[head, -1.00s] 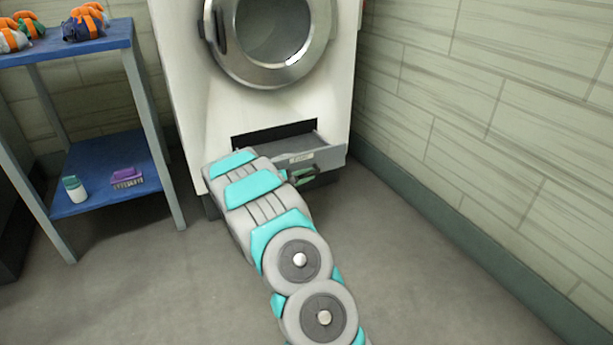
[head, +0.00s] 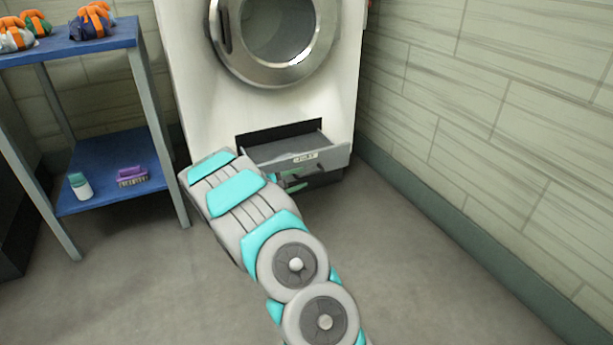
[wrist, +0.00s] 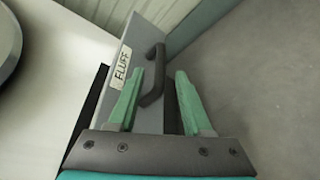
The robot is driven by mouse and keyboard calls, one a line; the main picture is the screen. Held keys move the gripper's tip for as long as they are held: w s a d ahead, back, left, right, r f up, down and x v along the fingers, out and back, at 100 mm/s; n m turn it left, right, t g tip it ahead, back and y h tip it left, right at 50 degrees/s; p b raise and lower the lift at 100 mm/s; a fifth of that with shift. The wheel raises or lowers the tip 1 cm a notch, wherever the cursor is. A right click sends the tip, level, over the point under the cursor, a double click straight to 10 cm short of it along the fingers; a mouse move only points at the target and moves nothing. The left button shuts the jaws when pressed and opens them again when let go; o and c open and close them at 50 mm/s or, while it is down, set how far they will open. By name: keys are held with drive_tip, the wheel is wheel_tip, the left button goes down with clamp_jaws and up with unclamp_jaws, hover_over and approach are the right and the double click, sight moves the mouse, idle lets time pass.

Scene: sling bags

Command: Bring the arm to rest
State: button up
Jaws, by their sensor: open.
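My arm reaches from the bottom of the head view toward the pulled-out drawer of a white machine. My gripper (wrist: 158,98) is open, with two green fingers. It also shows partly behind my arm in the head view (head: 292,182), just below the drawer front. The drawer (head: 300,156) stands out from the machine's lower front. In the wrist view, the drawer front carries a label reading FLUFF (wrist: 121,68) and a dark curved handle (wrist: 153,76). The handle appears between or just beyond the fingers; I cannot tell whether they touch it.
The machine (head: 190,90) has a round glass door (head: 275,30) above the drawer. A blue shelf unit (head: 95,165) at left holds a white-and-green bottle (head: 80,187), a purple brush (head: 132,176) and orange-and-blue bags (head: 92,22) on top. A tiled wall (head: 490,110) is at right; floor is clear.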

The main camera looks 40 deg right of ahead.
drive_tip(key=shift+v, duration=0.95)
drive_tip(key=s+a+r+m+g+y+p, duration=0.2)
drive_tip(key=s+a+r+m+g+p, duration=0.15)
drive_tip(key=s+r, duration=0.65)
drive_tip(key=s+a+r+m+g+y+p, duration=0.2)
drive_tip(key=s+a+r+m+y, duration=0.15)
drive_tip(key=s+r, duration=0.6)
drive_tip(key=s+a+r+y+p, duration=0.1)
drive_tip(key=s+a+y+p, duration=0.1)
drive_tip(key=s+a, duration=0.6)
drive_tip(key=s+a+r+t+y+p, duration=0.1)
drive_tip(key=s+a+y, duration=0.3)
drive_tip(key=s+a, duration=0.4)
drive_tip(key=s+a+r+t+y+p, duration=0.1)
drive_tip(key=s+a+y+p, duration=0.2)
drive_tip(key=s+a, duration=0.6)
drive_tip(key=a+y, duration=0.1)
drive_tip(key=a, duration=0.3)
drive_tip(key=shift+a+r, duration=0.15)
drive_tip(key=shift+r, duration=0.1)
